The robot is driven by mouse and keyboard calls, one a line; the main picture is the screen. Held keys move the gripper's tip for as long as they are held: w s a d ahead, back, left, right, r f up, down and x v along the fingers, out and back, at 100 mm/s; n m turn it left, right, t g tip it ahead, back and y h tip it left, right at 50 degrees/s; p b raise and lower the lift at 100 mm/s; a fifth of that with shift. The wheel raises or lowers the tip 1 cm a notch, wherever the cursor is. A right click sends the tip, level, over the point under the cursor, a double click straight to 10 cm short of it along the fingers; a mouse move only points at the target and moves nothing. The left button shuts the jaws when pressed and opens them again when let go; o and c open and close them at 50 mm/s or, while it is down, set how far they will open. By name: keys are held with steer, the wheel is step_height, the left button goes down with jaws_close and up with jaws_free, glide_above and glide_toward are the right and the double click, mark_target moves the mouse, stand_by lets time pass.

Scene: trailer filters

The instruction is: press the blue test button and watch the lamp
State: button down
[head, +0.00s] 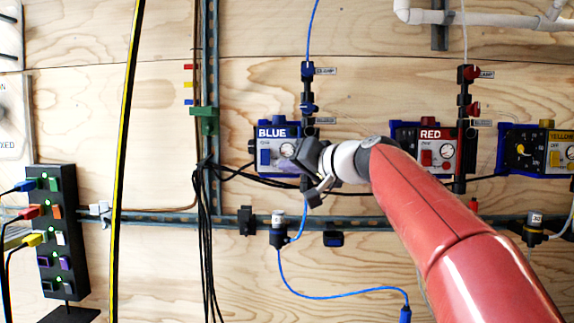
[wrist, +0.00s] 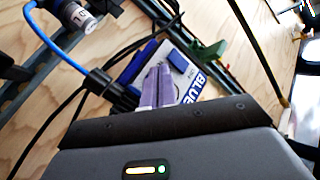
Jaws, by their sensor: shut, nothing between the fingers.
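The box labelled BLUE (head: 272,133) is mounted on the wooden wall, with a blue rectangular button (head: 265,157) on the left of its face and a round gauge beside it. My gripper (head: 288,160) is in front of the box's right part and hides some of it. In the wrist view, the purple-grey fingers (wrist: 157,86) are together and empty, over the box face, with the blue button (wrist: 179,60) just beyond their tips. I cannot tell whether they touch the face. A blue fitting (head: 307,71), whose small label seems to read LAMP, is above the box; I cannot tell if it is lit.
A box labelled RED (head: 431,133) and a yellow one (head: 560,136) are to the right. A metal rail (head: 180,217) with hanging blue and black cables runs below. A black power strip (head: 62,240) stands at left.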

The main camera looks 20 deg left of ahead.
steer(key=shift+w+a, duration=0.1)
steer(key=shift+w, duration=0.45)
stand_by(0.5)
stand_by(0.4)
steer(key=shift+s+d+b, duration=0.2)
steer(key=shift+s+b, duration=0.15)
steer(key=shift+s, duration=0.45)
steer(key=shift+s+d+b, duration=0.2)
steer(key=shift+s+b, duration=0.3)
steer(key=shift+s, duration=0.3)
steer(key=shift+s+d+b, duration=0.2)
steer(key=shift+s+b, duration=0.25)
steer(key=shift+s, duration=0.4)
steer(key=shift+s+d+b, duration=0.2)
steer(key=shift+s+b, duration=0.3)
steer(key=shift+s, duration=0.3)
